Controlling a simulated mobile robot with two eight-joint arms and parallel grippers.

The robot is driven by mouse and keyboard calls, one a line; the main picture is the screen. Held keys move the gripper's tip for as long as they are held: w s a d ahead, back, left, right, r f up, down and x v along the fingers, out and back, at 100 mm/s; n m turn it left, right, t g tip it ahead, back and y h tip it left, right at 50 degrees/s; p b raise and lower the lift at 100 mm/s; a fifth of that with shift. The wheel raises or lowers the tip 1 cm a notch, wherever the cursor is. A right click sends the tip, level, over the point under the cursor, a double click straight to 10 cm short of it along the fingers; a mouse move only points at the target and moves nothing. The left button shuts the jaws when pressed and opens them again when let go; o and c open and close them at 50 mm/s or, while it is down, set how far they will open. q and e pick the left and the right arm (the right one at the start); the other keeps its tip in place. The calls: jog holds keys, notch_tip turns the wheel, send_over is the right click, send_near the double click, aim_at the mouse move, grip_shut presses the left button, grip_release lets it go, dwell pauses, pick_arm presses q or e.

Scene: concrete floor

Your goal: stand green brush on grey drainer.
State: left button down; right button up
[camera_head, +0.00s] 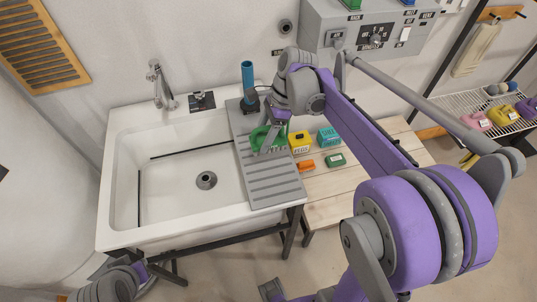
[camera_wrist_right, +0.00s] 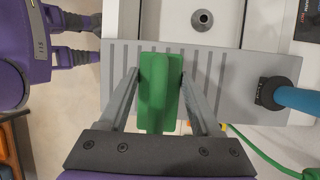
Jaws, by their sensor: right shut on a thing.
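The green brush (camera_head: 262,140) is over the back half of the ribbed grey drainer (camera_head: 275,188), which lies at the right side of the white sink. My right gripper (camera_head: 268,124) comes down on it from above. In the right wrist view the green brush (camera_wrist_right: 158,92) sits between the two fingers (camera_wrist_right: 160,78), which are shut on it. The grey drainer (camera_wrist_right: 225,85) spreads beneath. I cannot tell whether the brush touches the drainer. Part of my left arm (camera_head: 115,287) shows at the bottom left; its fingertips are not clear.
A blue cylinder on a dark base (camera_head: 248,80) stands at the drainer's back end. A yellow box (camera_head: 300,142), a teal box (camera_head: 328,137), a green block (camera_head: 335,160) and an orange piece (camera_head: 306,165) lie on the wooden bench (camera_head: 335,200). The sink basin (camera_head: 170,185) is empty.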

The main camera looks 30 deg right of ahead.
notch_tip(320, 180, down, 8)
jog(key=shift+f, duration=0.15)
jog(key=shift+a, duration=0.1)
jog(key=o, duration=1.4)
jog(key=shift+f+b, duration=0.15)
jog(key=shift+b, duration=0.15)
jog(key=shift+o, duration=0.2)
jog(key=v, duration=1.2)
jog(key=shift+p, duration=0.4)
jog(key=shift+s+a+n, duration=0.3)
jog(key=shift+n, duration=0.1)
jog(key=s+a+f+n+t+h, duration=0.2)
jog(key=s+a+f+n, duration=0.2)
jog(key=s+n, duration=0.3)
jog(key=s+a+f+n+t+h, duration=0.2)
jog(key=s+n, duration=0.5)
jog(key=n, duration=0.6)
notch_tip(320, 180, down, 2)
jog(key=a+t, duration=0.1)
jog(key=a, duration=0.2)
jog(key=shift+h, duration=0.3)
